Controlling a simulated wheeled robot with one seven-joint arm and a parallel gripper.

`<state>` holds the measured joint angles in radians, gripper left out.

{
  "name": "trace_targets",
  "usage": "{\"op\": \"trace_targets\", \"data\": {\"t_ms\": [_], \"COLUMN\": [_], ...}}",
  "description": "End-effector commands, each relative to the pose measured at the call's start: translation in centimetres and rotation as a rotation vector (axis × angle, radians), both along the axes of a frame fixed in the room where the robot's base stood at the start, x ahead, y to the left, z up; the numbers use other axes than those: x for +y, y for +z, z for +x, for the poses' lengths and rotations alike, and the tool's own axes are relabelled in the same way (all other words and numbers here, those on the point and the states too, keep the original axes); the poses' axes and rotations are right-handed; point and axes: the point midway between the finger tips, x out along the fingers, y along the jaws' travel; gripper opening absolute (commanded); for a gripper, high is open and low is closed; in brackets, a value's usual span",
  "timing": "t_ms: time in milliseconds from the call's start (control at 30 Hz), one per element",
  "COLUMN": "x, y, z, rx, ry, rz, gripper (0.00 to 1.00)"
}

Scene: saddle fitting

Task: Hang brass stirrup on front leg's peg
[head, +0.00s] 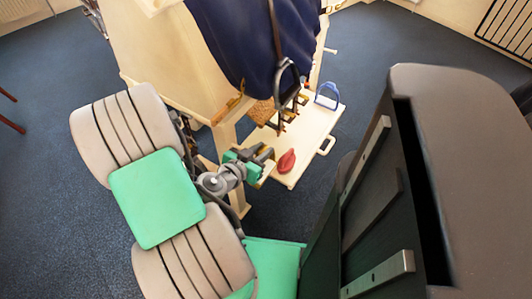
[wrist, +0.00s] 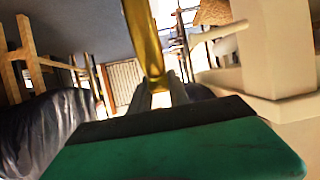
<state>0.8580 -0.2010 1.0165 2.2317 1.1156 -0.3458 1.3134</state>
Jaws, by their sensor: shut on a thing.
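My gripper (head: 250,162) is beside the wooden stand's near leg (head: 228,145), at the left edge of a pale board. In the wrist view my gripper (wrist: 165,92) is shut on the brass stirrup (wrist: 143,40), whose gold bar runs up and away from the jaws. The rest of the stirrup is out of frame or hidden. In the wrist view a pale peg (wrist: 220,33) sticks out left from a thick cream leg (wrist: 265,45), to the right of the brass bar and apart from it. In the head view the held stirrup is too small to make out clearly.

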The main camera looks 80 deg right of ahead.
Motion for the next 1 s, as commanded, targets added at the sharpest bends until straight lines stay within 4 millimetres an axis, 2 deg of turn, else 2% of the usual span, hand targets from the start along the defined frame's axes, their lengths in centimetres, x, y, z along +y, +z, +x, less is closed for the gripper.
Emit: {"op": "trace_targets", "data": {"t_ms": [1000], "x": [-3.0], "y": [-0.6], "z": [6.3], "rx": [0.0], "ry": [-0.002], "rz": [0.0], "gripper": [0.0]}}
